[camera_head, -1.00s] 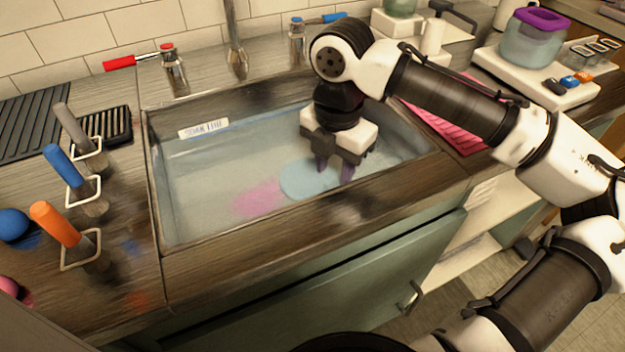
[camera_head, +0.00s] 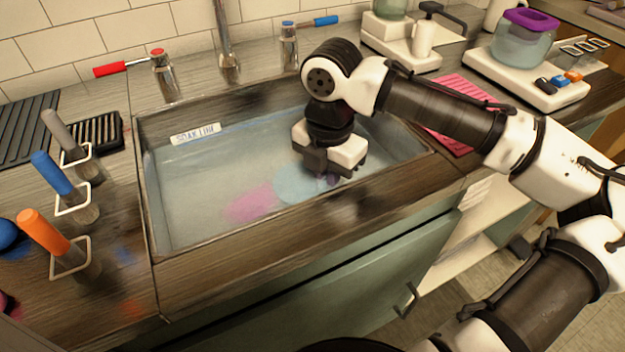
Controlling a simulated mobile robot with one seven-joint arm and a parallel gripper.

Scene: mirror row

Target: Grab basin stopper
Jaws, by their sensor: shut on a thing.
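My gripper (camera_head: 326,180) points straight down into the water at the right-hand half of the sink basin (camera_head: 205,262). Its fingers are mostly under the water and under its own white and black body. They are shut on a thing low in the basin. I take it to be the basin stopper, but its shape is hidden by the gripper and the water. A pale blue round patch (camera_head: 292,186) and a pink patch (camera_head: 250,204) show in the water just left of the fingers.
A label strip (camera_head: 195,134) is at the basin's back wall. The faucet (camera_head: 227,45) stands behind, between red (camera_head: 110,69) and blue (camera_head: 325,21) tap handles. Coloured-handled tools stand on the left counter. A pink ribbed mat (camera_head: 460,130) lies right of the basin.

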